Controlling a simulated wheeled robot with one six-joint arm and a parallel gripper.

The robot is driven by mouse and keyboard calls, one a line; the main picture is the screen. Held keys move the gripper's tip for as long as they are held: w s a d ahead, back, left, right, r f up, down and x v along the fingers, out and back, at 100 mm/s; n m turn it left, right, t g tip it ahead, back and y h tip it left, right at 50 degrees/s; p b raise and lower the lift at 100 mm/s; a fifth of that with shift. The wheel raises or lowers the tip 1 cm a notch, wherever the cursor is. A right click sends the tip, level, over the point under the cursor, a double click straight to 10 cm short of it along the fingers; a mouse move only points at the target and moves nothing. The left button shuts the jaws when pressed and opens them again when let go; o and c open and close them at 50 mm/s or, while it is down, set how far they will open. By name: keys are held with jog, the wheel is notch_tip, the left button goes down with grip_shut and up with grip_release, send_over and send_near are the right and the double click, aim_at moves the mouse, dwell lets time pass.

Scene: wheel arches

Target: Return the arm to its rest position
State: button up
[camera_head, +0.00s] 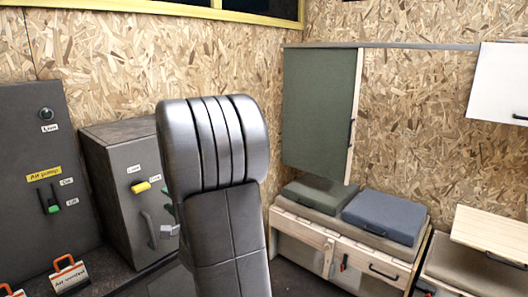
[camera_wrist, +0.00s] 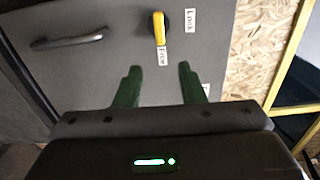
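My gripper (camera_wrist: 159,68) shows in the wrist view with its two green fingers well apart and nothing between them. Its fingers point at the grey cabinet face (camera_wrist: 115,73), near a yellow knob (camera_wrist: 159,28) that points to the label "Free". The distance to the cabinet is hard to tell. In the head view the same yellow knob (camera_head: 142,187) sits on the dark grey cabinet (camera_head: 117,214).
An air pump cabinet (camera_head: 35,160) with a green-tipped switch stands left. A wooden bench (camera_head: 335,250) with cushions is on the right, below a green door panel (camera_head: 318,110). A cabinet handle (camera_wrist: 67,41) sticks out near my gripper.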

aim_at(149, 186)
jog(key=p+x, duration=0.2)
jog(key=x, duration=0.9)
jog(key=shift+a, duration=0.2)
jog(key=shift+w+a, duration=0.2)
jog(key=shift+w, duration=0.05)
jog(key=shift+s+d+r+n+b, duration=0.1)
jog(key=shift+r+n+b, duration=0.2)
jog(key=shift+n, duration=0.7)
jog(key=n, duration=0.4)
jog(key=shift+s+r+n+b, duration=0.1)
jog(key=shift+r+n+b, duration=0.25)
jog(key=shift+n+b, duration=0.05)
